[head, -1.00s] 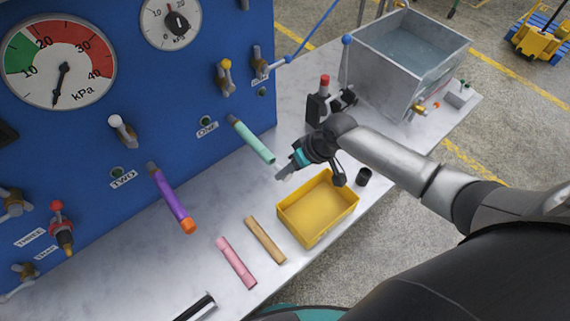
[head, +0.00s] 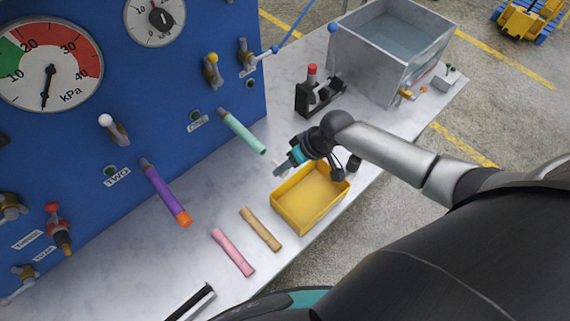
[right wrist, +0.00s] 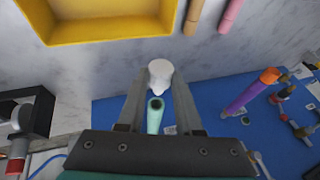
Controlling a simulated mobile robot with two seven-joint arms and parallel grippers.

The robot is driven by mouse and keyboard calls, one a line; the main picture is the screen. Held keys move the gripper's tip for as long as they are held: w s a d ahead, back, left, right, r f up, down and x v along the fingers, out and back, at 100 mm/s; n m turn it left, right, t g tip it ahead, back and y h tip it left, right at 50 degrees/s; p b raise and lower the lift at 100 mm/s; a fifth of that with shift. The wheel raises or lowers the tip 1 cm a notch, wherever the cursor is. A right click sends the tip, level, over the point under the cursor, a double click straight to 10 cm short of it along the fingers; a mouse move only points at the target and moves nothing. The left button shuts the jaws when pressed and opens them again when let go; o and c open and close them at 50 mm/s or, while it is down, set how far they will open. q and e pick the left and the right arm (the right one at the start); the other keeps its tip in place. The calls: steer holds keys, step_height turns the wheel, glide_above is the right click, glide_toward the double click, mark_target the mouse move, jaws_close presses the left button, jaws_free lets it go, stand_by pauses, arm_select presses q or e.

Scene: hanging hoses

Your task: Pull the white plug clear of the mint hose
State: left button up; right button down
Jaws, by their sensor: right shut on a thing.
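The mint hose (head: 243,132) slopes down from the blue panel, and its lower end hangs free. In the right wrist view the dark mouth of the mint hose (right wrist: 155,104) is open. The white plug (right wrist: 160,72) sits between the fingertips of my right gripper (right wrist: 158,80), which is shut on it. The plug's narrow end points at the hose mouth, with a small gap between them. In the head view my right gripper (head: 279,170) is just right of and below the hose end; the plug is hard to make out there. My left gripper is not in view.
A yellow tray (head: 274,205) stands under my right wrist. Tan (head: 260,229) and pink (head: 233,252) pieces lie on the bench. A purple hose (head: 163,192) with an orange end hangs to the left. A black stand (head: 305,98) and a water tank (head: 372,70) are behind.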

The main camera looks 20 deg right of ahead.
mark_target(284, 176)
steer(key=shift+s+d+r, duration=0.25)
steer(key=shift+s+r, duration=0.45)
steer(key=shift+r, duration=0.05)
steer(key=shift+s+d+r, duration=0.25)
steer(key=shift+s+r, duration=0.45)
